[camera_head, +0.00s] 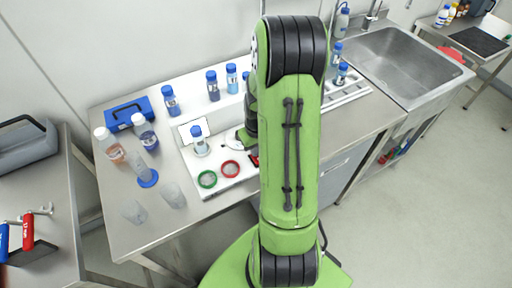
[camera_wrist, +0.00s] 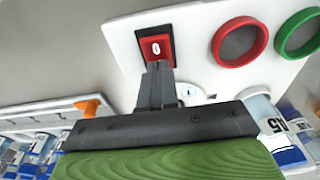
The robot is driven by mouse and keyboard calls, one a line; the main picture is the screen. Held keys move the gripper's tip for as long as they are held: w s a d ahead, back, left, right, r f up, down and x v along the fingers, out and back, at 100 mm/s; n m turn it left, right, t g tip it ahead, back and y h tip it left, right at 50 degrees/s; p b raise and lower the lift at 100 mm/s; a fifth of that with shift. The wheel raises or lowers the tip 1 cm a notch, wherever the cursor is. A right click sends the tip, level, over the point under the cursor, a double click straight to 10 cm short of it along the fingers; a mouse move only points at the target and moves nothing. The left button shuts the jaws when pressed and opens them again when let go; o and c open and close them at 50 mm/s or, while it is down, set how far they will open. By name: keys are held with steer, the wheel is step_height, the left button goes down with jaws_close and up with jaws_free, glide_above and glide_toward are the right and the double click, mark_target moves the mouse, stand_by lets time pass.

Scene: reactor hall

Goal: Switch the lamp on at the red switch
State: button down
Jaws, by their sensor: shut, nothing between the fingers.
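The red switch (camera_wrist: 156,47) is a red rocker marked "0" in a black frame on a white panel (camera_wrist: 190,30) in the wrist view. In the head view only a small red part of it (camera_head: 254,160) shows beside my arm. My gripper (camera_wrist: 157,68) is shut and empty. Its fingertips are at the switch's lower edge in the wrist view and cover part of it; I cannot tell whether they touch. In the head view my gripper is mostly hidden by the green arm. I cannot make out a lamp.
A red ring (camera_head: 230,177) and a green ring (camera_head: 207,187) lie on the panel by the switch. A blue-capped bottle (camera_head: 199,143) stands close by. More bottles and a blue case (camera_head: 130,112) are on the steel bench. A sink (camera_head: 385,62) is at right.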

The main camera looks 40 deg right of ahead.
steer(key=shift+s+a+f, duration=0.1)
steer(key=shift+s+f, duration=0.05)
steer(key=shift+s, duration=0.05)
steer(key=shift+s+a+r, duration=0.15)
steer(key=shift+s+r, duration=0.05)
steer(key=shift+s, duration=0.45)
steer(key=shift+w+r, duration=0.1)
steer(key=shift+r, duration=0.25)
step_height(320, 180, up, 13)
steer(key=s+p, duration=0.2)
steer(key=p, duration=0.2)
steer(key=shift+s+a, duration=0.15)
steer(key=shift+a, duration=0.15)
